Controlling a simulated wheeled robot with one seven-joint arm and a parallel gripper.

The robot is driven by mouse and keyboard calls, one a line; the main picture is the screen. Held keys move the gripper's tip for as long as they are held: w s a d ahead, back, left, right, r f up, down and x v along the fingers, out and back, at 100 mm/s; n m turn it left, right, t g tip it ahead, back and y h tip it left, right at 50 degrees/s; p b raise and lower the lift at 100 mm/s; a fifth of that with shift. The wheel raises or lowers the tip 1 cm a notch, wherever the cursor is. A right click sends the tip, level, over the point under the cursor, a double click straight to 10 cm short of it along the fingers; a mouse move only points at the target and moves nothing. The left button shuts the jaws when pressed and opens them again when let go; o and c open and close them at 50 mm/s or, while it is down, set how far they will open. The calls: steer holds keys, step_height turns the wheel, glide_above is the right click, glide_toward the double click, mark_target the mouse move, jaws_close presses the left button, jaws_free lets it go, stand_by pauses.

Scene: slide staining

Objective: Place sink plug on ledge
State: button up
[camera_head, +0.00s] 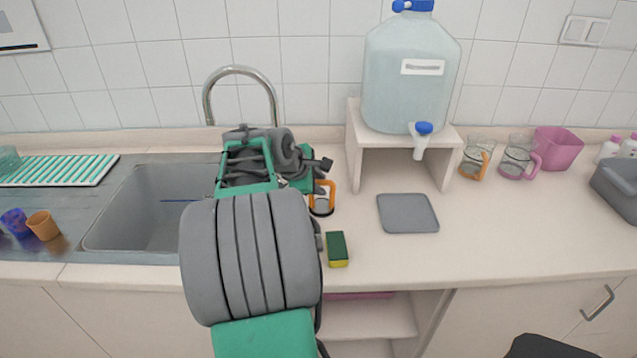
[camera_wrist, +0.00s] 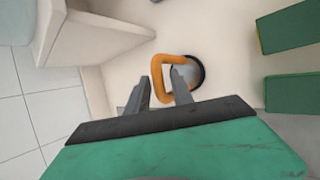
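The sink plug (camera_wrist: 196,72), a round grey piece with a dark rim and an orange loop handle (camera_wrist: 157,75), appears to rest on the counter right of the sink. In the head view its orange loop (camera_head: 331,187) shows just right of my gripper, partly hidden. My gripper (camera_wrist: 160,84) is open in the wrist view. One side of the loop lies between its fingertips, with the right finger across the loop's opening; contact cannot be told. A pale ledge (camera_head: 325,134) runs along the foot of the tiled wall.
The sink (camera_head: 135,215) lies left, with a faucet (camera_head: 241,70) behind. A stand (camera_head: 353,150) bears a water jug (camera_head: 410,80) to the right. A sponge (camera_head: 337,250) and a grey mat (camera_head: 407,213) lie on the counter. Glass mugs stand farther right.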

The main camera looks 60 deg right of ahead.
steer(key=shift+o, duration=0.7)
steer(key=shift+r, duration=0.1)
steer(key=shift+a+r, duration=0.2)
steer(key=v, duration=1.1)
steer(key=w+a+f+m+t+y, duration=0.1)
steer(key=w+a+f+t, duration=0.1)
steer(key=w+a, duration=0.5)
steer(key=w+a+f+t+y, duration=0.2)
steer(key=w+a+f, duration=0.15)
steer(key=a, duration=0.65)
steer(key=s+a+f+m+y, duration=0.1)
steer(key=a+f+y, duration=0.1)
steer(key=a, duration=1)
steer(key=s+a+f+m+y, duration=0.1)
steer(key=a+f, duration=0.4)
steer(key=a, duration=0.8)
steer(key=shift+s+m+y, duration=0.25)
steer(key=shift+m+y, duration=0.25)
steer(key=shift+y, duration=0.5)
